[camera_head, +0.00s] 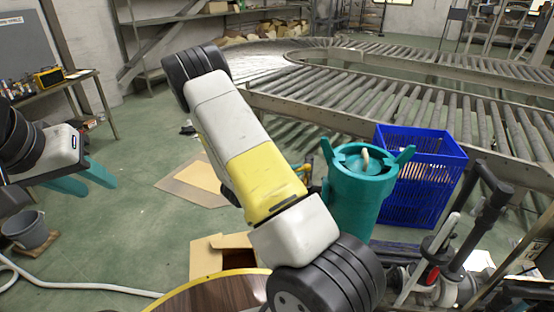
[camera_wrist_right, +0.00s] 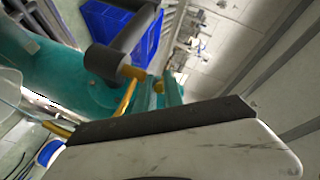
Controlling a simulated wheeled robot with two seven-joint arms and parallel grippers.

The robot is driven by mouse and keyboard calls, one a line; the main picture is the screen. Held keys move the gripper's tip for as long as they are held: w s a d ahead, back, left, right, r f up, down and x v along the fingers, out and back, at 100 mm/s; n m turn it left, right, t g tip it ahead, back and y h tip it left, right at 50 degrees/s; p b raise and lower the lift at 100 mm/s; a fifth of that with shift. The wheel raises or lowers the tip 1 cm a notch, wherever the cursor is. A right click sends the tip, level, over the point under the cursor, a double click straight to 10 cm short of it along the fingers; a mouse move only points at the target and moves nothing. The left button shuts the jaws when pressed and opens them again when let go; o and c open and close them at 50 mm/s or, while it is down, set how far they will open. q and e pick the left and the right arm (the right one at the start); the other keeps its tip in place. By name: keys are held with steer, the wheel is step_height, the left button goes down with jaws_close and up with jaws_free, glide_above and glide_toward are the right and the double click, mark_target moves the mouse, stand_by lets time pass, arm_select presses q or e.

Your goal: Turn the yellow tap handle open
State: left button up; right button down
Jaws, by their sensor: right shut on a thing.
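A teal drum (camera_head: 355,205) with a round recessed top stands right of centre in the head view, beyond my right arm. Its teal side fills the left of the right wrist view (camera_wrist_right: 50,70). The yellow tap handle (camera_wrist_right: 126,98) shows there as a thin bar near a dark cylinder with an orange end. My right gripper (camera_wrist_right: 160,92) has its two teal fingers close together at the yellow part, shut on it; the contact itself is small and partly hidden. In the head view my right arm mostly hides this spot. My left gripper (camera_head: 100,186) is open and empty at the left.
A blue crate (camera_head: 420,175) stands right behind the drum. A roller conveyor (camera_head: 390,95) runs behind. A cardboard box (camera_head: 215,255) and a round wooden top (camera_head: 215,295) are in front. A grey bucket (camera_head: 30,232) stands left. Dark pipework (camera_head: 470,230) is at right.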

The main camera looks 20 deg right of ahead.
mark_target(306, 174)
steer(key=s+n+t+y, duration=0.1)
steer(key=n+t+y, duration=0.1)
steer(key=s+d+n+t+y, duration=0.1)
steer(key=n+t+y, duration=0.1)
steer(key=n+t, duration=0.1)
steer(key=s+n+t+y, duration=0.1)
steer(key=n+t+y, duration=0.1)
steer(key=n+y, duration=0.1)
steer(key=shift+s+d+t, duration=0.1)
steer(key=shift+d+t, duration=0.2)
steer(key=shift+t, duration=0.1)
steer(key=shift+s+d+n+t+y, duration=0.15)
steer(key=shift+n+t+y, duration=0.25)
steer(key=shift+n+y, duration=0.45)
steer(key=shift+s+d+n+t+y, duration=0.15)
steer(key=shift+n+t+y, duration=0.35)
steer(key=shift+y, duration=0.55)
steer(key=shift+w+n, duration=0.1)
steer(key=shift+n, duration=0.15)
steer(key=shift+r, duration=0.1)
steer(key=c, duration=1.5)
jaws_free()
steer(key=shift+o, duration=0.2)
